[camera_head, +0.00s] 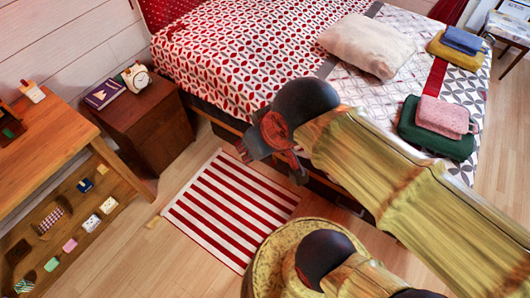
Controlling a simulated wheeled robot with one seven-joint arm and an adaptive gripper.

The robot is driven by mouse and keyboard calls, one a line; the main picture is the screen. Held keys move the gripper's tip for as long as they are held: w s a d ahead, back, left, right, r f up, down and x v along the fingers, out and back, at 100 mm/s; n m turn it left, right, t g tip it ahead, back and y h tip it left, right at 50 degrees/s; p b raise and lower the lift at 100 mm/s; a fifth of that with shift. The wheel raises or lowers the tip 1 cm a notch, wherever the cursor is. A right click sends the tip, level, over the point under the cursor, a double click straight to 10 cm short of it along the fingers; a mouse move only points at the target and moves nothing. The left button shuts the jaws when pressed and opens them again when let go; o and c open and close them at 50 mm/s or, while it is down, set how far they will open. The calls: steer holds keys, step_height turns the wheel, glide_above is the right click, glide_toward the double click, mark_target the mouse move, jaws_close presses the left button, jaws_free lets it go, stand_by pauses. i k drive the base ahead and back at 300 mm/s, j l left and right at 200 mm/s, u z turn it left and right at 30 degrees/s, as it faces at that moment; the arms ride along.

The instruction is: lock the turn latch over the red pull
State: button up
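I cannot make out a turn latch or a red pull for certain in the head view. A small dark object with reddish and green parts (10,124) lies at the left edge on the wooden desk; it is cut off and too small to identify. My gripper (270,162) is at the end of my arm, in front of the bed's near side and above the floor by the striped rug. Its fingers are dark and partly hidden by its own links, so its opening does not show. Part of the bed's side behind it is hidden by my arm.
The bed (225,55) fills the back, with a pillow and folded cloths on it. A brown nightstand (150,115) holds a clock and a book. The wooden desk (45,135) is at left, above a low shelf of small items. The striped rug (225,210) lies on open floor.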

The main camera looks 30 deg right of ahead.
mark_target(274, 160)
steer(key=i+z, duration=0.25)
steer(key=z, duration=0.2)
steer(key=i+j+z, duration=0.1)
steer(key=z, duration=0.4)
steer(key=i+z, duration=0.1)
steer(key=z, duration=0.55)
